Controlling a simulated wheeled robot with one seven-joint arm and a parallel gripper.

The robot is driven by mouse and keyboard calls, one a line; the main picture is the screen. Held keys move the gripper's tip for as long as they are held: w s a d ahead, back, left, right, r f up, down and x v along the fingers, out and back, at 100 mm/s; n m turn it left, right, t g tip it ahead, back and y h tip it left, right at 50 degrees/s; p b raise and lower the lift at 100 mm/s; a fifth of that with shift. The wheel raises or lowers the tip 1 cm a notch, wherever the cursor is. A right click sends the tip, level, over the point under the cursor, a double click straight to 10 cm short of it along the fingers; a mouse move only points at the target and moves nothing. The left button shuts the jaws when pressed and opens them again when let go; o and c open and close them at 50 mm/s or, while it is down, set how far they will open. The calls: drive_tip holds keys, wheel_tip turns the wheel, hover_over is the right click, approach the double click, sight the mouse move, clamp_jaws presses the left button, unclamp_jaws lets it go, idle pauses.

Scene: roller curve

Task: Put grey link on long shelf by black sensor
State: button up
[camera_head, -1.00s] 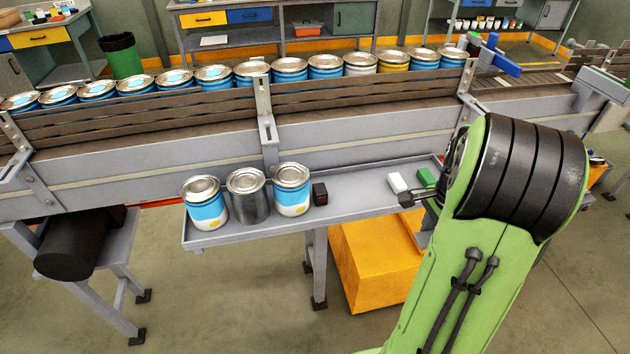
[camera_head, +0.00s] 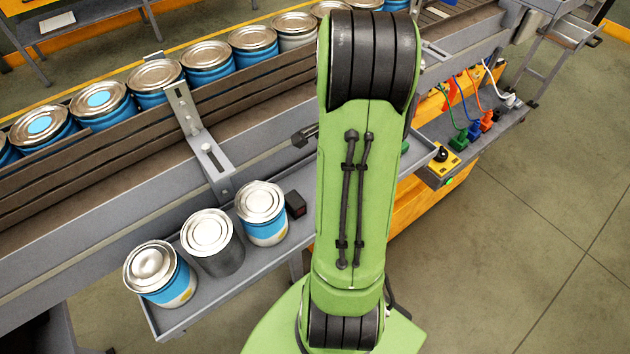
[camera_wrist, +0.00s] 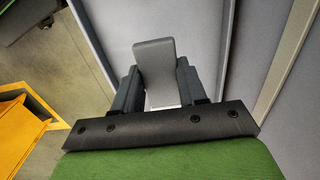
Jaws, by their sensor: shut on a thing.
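The grey link (camera_wrist: 153,58) shows in the wrist view, held between the two dark fingers of my gripper (camera_wrist: 158,75). A pale patch lies at its near end; I cannot tell whether it is part of the link or a thing below. In the head view my arm hides the link and the fingers. The long shelf (camera_head: 225,284) runs along the front of the conveyor. The small black sensor (camera_head: 296,204), with a red face, stands on it just right of the cans and left of my arm.
Two blue-and-white cans (camera_head: 262,214) and a plain grey can (camera_head: 212,243) fill the shelf's left part. A metal bracket (camera_head: 201,142) rises behind them. A green block (camera_head: 405,146) shows just right of my arm.

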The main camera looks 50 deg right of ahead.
wheel_tip(320, 180, down, 5)
drive_tip(key=shift+w+f+b, duration=0.1)
drive_tip(key=shift+f+b, duration=0.1)
drive_tip(key=shift+b, duration=0.1)
drive_tip(key=shift+f, duration=0.1)
drive_tip(key=shift+f, duration=0.15)
drive_tip(key=o, duration=1)
drive_tip(key=shift+o, duration=0.2)
